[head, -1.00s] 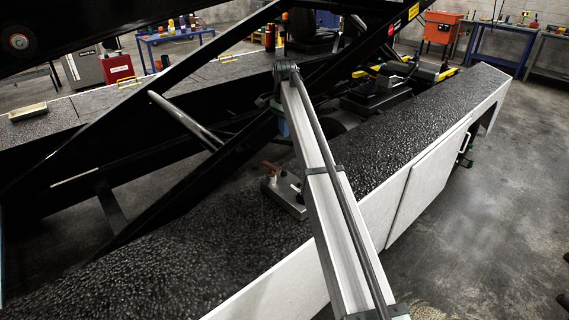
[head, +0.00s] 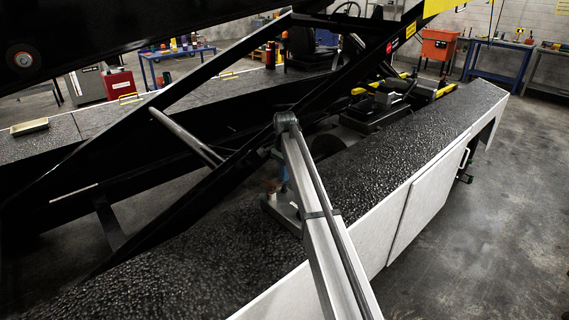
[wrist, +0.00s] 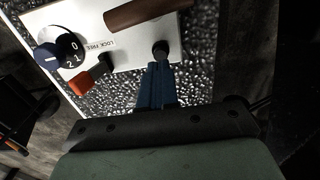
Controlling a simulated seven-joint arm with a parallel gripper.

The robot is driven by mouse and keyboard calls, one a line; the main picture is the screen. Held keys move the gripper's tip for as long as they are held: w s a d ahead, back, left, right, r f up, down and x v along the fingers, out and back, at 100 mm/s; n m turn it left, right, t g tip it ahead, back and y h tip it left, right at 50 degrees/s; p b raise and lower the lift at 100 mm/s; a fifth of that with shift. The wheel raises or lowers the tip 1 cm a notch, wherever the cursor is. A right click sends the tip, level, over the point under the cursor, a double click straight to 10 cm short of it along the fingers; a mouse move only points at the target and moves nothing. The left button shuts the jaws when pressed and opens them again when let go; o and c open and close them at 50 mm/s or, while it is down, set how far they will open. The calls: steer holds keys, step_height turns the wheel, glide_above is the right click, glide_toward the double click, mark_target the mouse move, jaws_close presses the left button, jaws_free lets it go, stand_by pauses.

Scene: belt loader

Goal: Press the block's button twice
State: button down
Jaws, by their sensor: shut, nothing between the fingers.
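The block (wrist: 125,48) has a pale top plate and fills the upper left of the wrist view. In the head view the block (head: 277,212) sits on the dark textured deck, partly hidden by my arm. A small dark round button (wrist: 160,47) is on its plate. My gripper (wrist: 158,66) has blue fingers, closed together and empty, with the tips right at the button. I cannot tell whether they touch it or whether it is pressed down. In the head view my gripper (head: 283,180) is partly hidden behind my arm, above the block.
The plate also carries a blue-knobbed dial (wrist: 52,55), a red-tipped lever (wrist: 86,83) beside the words LOCK FREE, and a brown handle (wrist: 143,12) close to the button. Black slanting loader beams (head: 215,170) stand behind the block. The textured deck (head: 170,265) is clear at the front left.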

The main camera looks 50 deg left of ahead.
mark_target(285, 187)
steer(key=shift+f, duration=1.4)
steer(key=shift+f, duration=0.15)
steer(key=shift+s+d+f, duration=0.1)
steer(key=shift+f, duration=0.9)
step_height(285, 187, up, 15)
steer(key=shift+f, duration=0.1)
